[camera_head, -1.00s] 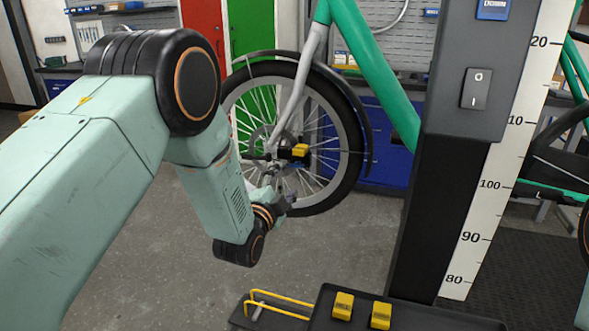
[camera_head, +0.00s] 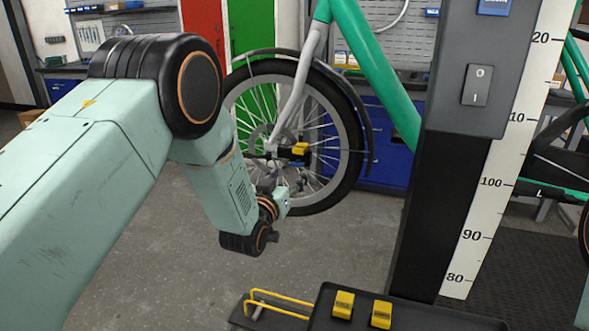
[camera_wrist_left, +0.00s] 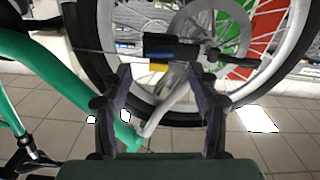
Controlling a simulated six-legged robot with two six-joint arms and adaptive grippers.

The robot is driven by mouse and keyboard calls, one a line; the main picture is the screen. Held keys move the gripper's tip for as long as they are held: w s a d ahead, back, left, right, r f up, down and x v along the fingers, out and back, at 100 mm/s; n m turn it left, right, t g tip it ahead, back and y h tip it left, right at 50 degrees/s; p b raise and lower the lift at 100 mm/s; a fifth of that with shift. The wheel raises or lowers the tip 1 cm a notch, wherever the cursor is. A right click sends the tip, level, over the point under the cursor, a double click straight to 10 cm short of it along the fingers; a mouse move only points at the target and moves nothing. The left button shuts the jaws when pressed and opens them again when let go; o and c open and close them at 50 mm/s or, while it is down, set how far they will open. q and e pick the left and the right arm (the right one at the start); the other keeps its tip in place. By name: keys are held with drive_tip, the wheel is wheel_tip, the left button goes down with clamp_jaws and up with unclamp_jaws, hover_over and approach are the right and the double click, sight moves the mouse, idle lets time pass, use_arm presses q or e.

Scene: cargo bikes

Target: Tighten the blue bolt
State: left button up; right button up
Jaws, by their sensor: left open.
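The bike's front wheel (camera_head: 345,170) has a black part at the hub with a yellow block (camera_head: 300,149) on it. A small blue spot (camera_head: 297,163) shows just under the yellow block; it is too small to tell whether it is the blue bolt. My left gripper (camera_head: 272,184) is just below and left of the hub. In the left wrist view my left gripper (camera_wrist_left: 160,78) is open and empty, its two fingers apart. Beyond the fingertips are the black hub part (camera_wrist_left: 172,47) and a yellow patch (camera_wrist_left: 158,67). My right gripper is not in view.
The green bike frame (camera_head: 372,70) rises above the wheel. A dark post (camera_head: 440,190) with a switch and a height scale (camera_head: 500,170) stands to the right. A black tray (camera_head: 350,322) with yellow blocks is in front. The grey floor (camera_head: 170,260) looks clear.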

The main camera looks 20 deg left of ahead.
use_arm(q)
drive_tip(key=shift+w+d+b, duration=0.15)
drive_tip(key=shift+w+b, duration=0.5)
drive_tip(key=shift+w, duration=2.2)
drive_tip(key=c, duration=1.2)
drive_tip(key=shift+o, duration=0.2)
drive_tip(key=shift+m, duration=0.8)
drive_tip(key=o, duration=1.2)
drive_tip(key=shift+c, duration=0.2)
drive_tip(key=s, duration=1.2)
drive_tip(key=shift+a, duration=0.25)
